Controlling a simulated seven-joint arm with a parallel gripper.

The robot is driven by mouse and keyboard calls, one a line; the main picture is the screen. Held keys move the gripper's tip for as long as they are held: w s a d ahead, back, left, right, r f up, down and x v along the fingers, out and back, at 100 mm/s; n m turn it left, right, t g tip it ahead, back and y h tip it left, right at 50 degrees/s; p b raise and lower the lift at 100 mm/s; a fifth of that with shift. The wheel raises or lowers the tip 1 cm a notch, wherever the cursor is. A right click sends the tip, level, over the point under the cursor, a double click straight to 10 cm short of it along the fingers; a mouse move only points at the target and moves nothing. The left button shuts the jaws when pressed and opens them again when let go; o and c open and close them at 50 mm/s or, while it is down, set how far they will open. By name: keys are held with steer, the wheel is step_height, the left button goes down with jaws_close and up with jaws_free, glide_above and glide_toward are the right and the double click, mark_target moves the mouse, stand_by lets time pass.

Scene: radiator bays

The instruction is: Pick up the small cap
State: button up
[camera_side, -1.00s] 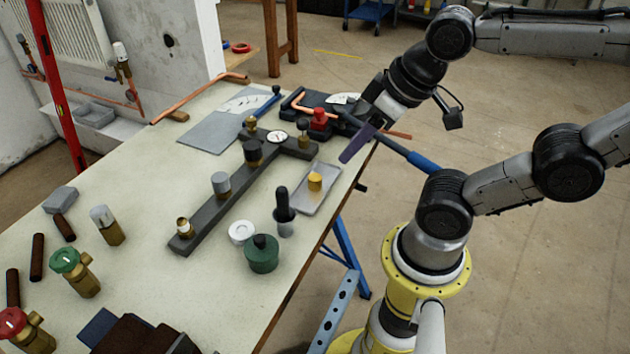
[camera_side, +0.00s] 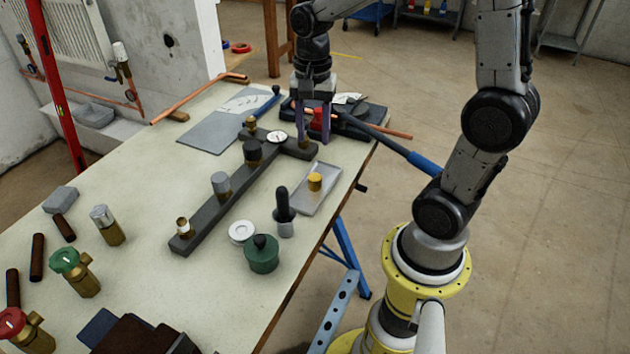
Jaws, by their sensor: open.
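My gripper (camera_side: 312,138) is open, its two purple fingers pointing down over the right end of the dark T-shaped bar (camera_side: 203,216). A small brass fitting (camera_side: 304,146) there is partly hidden by the fingers; I cannot tell whether they touch or straddle it. Along the bar stand a black cap (camera_side: 253,150), a grey cap (camera_side: 220,183) and a brass piece with a pale top (camera_side: 183,226). A small yellow cap (camera_side: 314,182) sits on a metal tray (camera_side: 326,200) in front of my gripper. Which one is the small cap is not clear.
A black dropper-like piece (camera_side: 283,205), a white ring (camera_side: 241,232) and a green jar (camera_side: 262,254) stand near the tray. A red clamp (camera_side: 318,120), copper pipe (camera_side: 395,134) and blue-handled tool (camera_side: 424,163) lie close behind and right of my gripper.

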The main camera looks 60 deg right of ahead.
glide_above(315, 177)
steer(key=f, duration=0.7)
steer(key=shift+a+f, duration=0.35)
steer(key=shift+a, duration=0.05)
steer(key=shift+d+f, duration=0.2)
steer(key=shift+f, duration=1.2)
steer(key=shift+d+f, duration=0.15)
steer(key=shift+f, duration=1.2)
jaws_close()
